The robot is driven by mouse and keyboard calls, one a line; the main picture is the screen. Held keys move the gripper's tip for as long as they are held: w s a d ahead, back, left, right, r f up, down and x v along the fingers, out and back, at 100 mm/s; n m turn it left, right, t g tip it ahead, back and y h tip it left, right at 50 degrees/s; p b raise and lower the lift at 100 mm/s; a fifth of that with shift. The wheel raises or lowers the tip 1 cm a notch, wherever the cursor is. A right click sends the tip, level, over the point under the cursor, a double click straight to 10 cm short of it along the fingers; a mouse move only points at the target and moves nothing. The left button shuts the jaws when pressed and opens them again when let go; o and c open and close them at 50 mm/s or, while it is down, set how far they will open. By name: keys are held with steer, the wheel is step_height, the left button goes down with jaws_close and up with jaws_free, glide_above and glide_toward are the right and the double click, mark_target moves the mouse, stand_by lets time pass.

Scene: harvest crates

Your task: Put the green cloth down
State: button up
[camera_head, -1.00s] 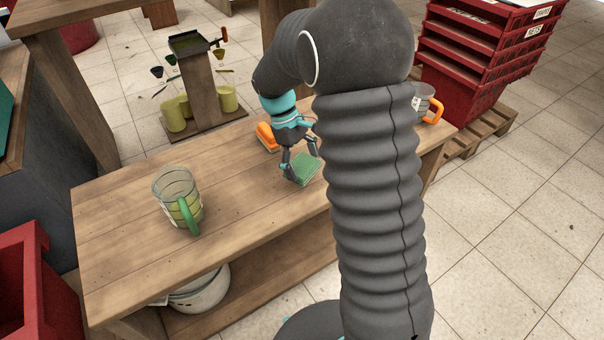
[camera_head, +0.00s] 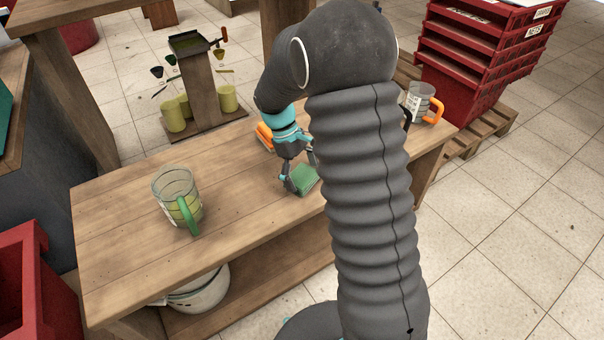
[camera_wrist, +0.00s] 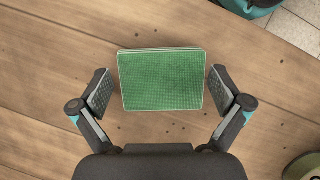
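In the wrist view the green cloth (camera_wrist: 160,85) sits between the fingers of my gripper (camera_wrist: 160,78), with a narrow gap on each side. My gripper (camera_head: 302,166) is open, pointing down around the cloth and not clasping it.
A clear mug with a green handle (camera_head: 178,200) stands at the table's left. An orange item (camera_head: 265,137) lies just behind my gripper. An orange-handled mug (camera_head: 421,103) stands at the right end. Bare tabletop lies between cloth and green-handled mug.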

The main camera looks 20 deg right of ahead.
steer(key=p+v, duration=0.1)
steer(key=v, duration=1.1)
steer(key=s+d+r+m+t+y, duration=0.1)
steer(key=s+d+r+m+t, duration=0.1)
steer(key=s+r, duration=0.5)
steer(key=s+r+m+t+y, duration=0.2)
steer(key=s+m+t, duration=0.4)
steer(key=s, duration=1.3)
steer(key=shift+s+d+t, duration=0.25)
steer(key=shift+d+t, duration=0.2)
steer(key=shift+t, duration=0.05)
steer(key=shift+r, duration=0.15)
